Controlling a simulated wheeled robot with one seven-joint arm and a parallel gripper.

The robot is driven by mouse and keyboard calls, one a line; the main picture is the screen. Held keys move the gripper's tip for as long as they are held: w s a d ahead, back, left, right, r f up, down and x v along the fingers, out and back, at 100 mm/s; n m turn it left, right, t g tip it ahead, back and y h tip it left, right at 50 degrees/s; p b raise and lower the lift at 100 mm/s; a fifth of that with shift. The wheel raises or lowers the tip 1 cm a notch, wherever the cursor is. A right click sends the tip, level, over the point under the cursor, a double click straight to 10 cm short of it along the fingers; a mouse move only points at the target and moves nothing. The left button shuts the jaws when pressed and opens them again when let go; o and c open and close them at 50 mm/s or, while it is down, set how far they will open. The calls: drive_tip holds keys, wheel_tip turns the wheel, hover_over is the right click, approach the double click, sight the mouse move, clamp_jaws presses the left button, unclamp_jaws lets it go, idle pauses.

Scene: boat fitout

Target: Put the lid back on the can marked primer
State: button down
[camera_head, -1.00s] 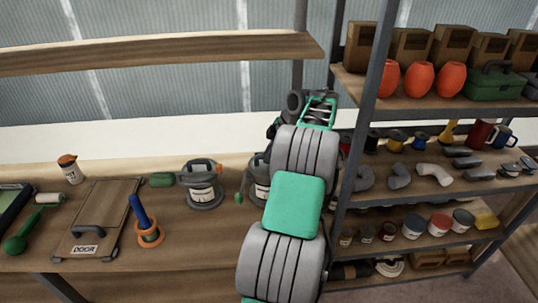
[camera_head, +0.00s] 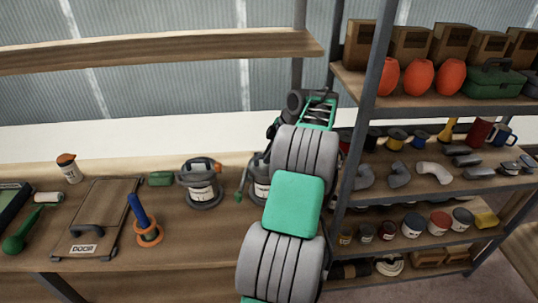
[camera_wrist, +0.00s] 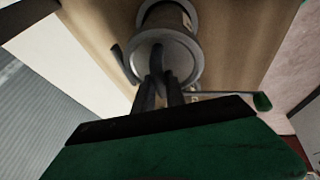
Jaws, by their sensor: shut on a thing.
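In the wrist view my gripper (camera_wrist: 162,92) is shut on the upright grip of a grey round lid (camera_wrist: 188,62). The lid is at the top of a can (camera_wrist: 178,17) with a pale label; I cannot tell whether it is seated or just above the rim. In the head view my arm hides the gripper and most of this can (camera_head: 261,190) on the bench. A second grey can (camera_head: 203,191) with a pale label stands to its left. I cannot read the word primer on either label.
A thin tool with a green end (camera_head: 238,197) is beside the partly hidden can. A loaded shelf rack (camera_head: 378,110) stands close right of my arm.

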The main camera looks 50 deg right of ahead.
drive_tip(key=shift+f, duration=0.1)
idle(0.3)
drive_tip(key=c, duration=1.3)
unclamp_jaws()
drive_tip(key=shift+o, duration=0.2)
drive_tip(key=o, duration=0.4)
wheel_tip(320, 180, up, 7)
drive_tip(key=p, duration=0.6)
